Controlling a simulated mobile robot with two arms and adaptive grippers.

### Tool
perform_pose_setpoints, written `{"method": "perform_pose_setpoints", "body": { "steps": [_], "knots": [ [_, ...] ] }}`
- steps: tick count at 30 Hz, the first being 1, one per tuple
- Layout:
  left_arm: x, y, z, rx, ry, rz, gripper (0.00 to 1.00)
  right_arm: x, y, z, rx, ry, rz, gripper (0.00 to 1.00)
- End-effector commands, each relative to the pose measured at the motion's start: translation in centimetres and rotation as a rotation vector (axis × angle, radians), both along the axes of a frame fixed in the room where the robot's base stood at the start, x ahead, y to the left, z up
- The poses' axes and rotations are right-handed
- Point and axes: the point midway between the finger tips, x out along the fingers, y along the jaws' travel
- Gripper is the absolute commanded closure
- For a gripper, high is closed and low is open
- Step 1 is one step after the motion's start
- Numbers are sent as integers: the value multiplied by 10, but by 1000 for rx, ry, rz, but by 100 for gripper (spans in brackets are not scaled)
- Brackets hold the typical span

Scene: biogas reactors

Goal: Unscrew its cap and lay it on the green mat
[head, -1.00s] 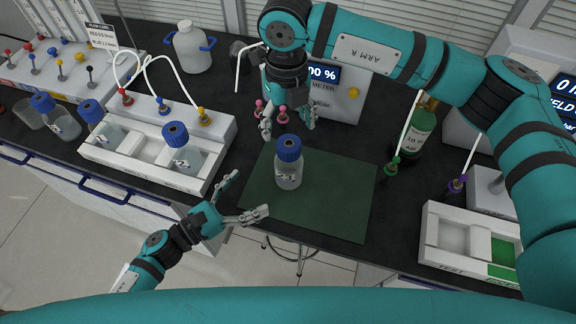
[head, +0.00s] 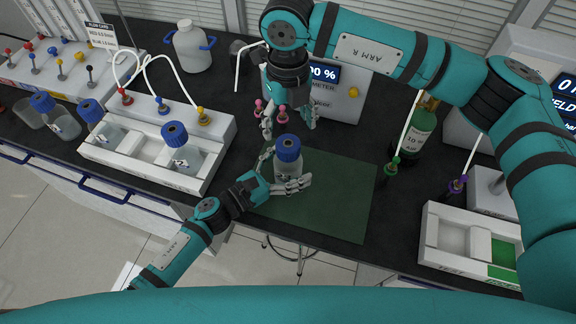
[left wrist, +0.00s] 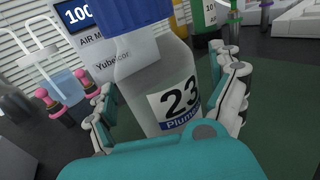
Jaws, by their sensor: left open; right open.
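A clear bottle (head: 288,168) with a blue screw cap (head: 288,146) stands upright on the green mat (head: 340,200). In the left wrist view the bottle (left wrist: 160,80) fills the middle, labelled 23, and its blue cap (left wrist: 130,12) is cut off by the top edge. My left gripper (head: 282,180) is open, with its fingers on either side of the bottle's body; whether they touch it I cannot tell. The fingers (left wrist: 172,112) also flank the bottle in the left wrist view. My right gripper (head: 290,122) is open, just behind and above the cap.
A white rack (head: 150,165) with blue-capped bottles stands at left. A meter (head: 335,95) stands behind the mat, a green bottle (head: 412,130) to its right. A white tray (head: 470,240) is at right. The mat's right half is clear.

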Motion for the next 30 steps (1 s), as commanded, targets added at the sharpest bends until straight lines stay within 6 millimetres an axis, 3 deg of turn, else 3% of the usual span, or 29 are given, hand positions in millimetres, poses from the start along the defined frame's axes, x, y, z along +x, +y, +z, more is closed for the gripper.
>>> {"method": "perform_pose_setpoints", "body": {
  "steps": [2,23,26,30],
  "knots": [
    [0,0,0,0,0,0,7,0,0,0,0,0,0,29],
    [0,1,0,0,0,0,99,0,0,0,0,0,-1,29],
    [0,1,0,0,0,0,100,0,0,0,0,0,-29,29],
    [0,1,0,0,0,0,100,0,1,0,1,0,-190,29]
  ]
}}
